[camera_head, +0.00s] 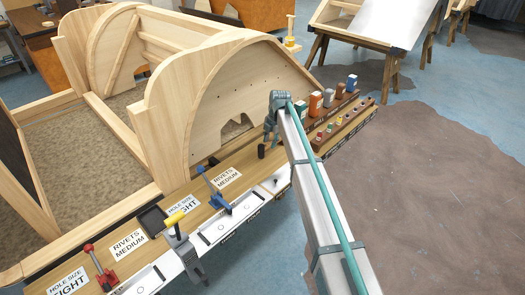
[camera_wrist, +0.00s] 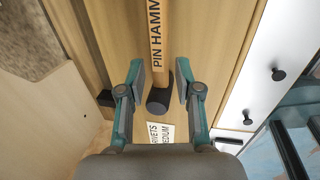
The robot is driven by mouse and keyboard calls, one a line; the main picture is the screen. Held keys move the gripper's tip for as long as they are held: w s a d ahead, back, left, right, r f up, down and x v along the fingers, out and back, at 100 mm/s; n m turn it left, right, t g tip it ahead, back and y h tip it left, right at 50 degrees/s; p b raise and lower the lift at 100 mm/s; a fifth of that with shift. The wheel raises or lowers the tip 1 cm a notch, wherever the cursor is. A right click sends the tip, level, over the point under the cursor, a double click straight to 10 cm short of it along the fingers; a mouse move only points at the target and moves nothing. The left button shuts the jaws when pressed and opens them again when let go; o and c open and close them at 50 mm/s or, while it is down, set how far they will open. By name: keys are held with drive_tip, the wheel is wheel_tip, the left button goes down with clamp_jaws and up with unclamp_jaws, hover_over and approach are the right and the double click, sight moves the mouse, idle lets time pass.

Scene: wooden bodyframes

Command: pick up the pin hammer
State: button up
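In the wrist view, a light wooden bar (camera_wrist: 158,35) marked "PIN HAMM", its lettering cut off by the top edge, runs down toward my gripper (camera_wrist: 160,80). A dark, round-ended piece (camera_wrist: 157,102) sits at its lower end between my fingers; together they look like the pin hammer's handle and head. My two fingers are spread apart, one on each side, with gaps to the dark piece. In the head view, my gripper (camera_head: 270,139) hangs over the bench, and a small black cylinder (camera_head: 261,152) shows just beside its fingers.
An arched wooden frame (camera_head: 235,95) stands close behind and left of my gripper. A rack of small boxes and bottles (camera_head: 335,110) lies to the right. Blue, red and yellow-handled tools and labels (camera_head: 128,246) line the bench (camera_head: 88,228). Open floor lies right.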

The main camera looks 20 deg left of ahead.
sight(269, 145)
drive_tip(key=f, duration=0.2)
drive_tip(key=f+p, duration=0.1)
drive_tip(key=f, duration=0.1)
drive_tip(key=shift+w+a+f, duration=0.1)
drive_tip(key=shift+w+a, duration=0.1)
drive_tip(key=shift+a, duration=0.15)
clamp_jaws()
